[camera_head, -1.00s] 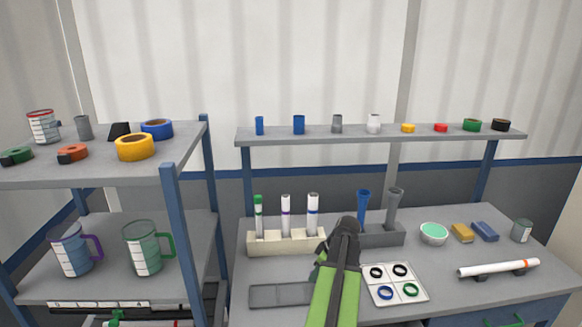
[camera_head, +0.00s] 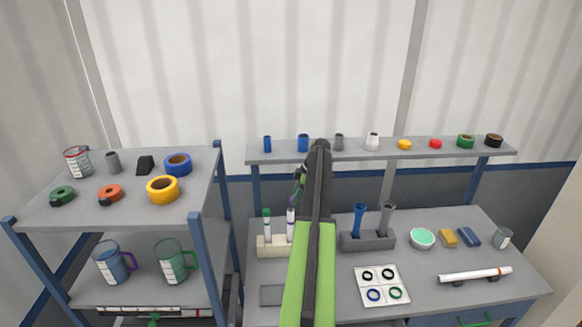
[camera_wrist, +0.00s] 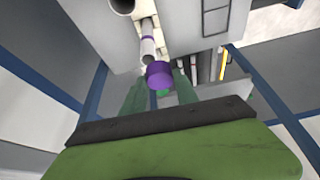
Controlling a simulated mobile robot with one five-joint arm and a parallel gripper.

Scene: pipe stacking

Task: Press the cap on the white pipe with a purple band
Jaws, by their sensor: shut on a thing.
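The white pipe with a purple band (camera_head: 291,225) stands upright in the cream rack (camera_head: 270,251). The pipe also shows in the wrist view (camera_wrist: 148,46), running away beyond a purple cap (camera_wrist: 159,74). My gripper (camera_wrist: 160,88) is shut on this cap, with a green finger on each side. In the head view my gripper (camera_head: 299,186) is above the pipe, partly hidden by my arm. I cannot tell the exact gap between cap and pipe. A white pipe with a green cap (camera_head: 267,225) stands to the left in the same rack.
A grey rack (camera_head: 367,241) with a blue and a grey pipe stands just right of my arm. A shelf (camera_head: 440,154) with several small items runs behind. A white tray of rings (camera_head: 383,286) lies in front. The left shelf unit (camera_head: 125,206) holds tapes and mugs.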

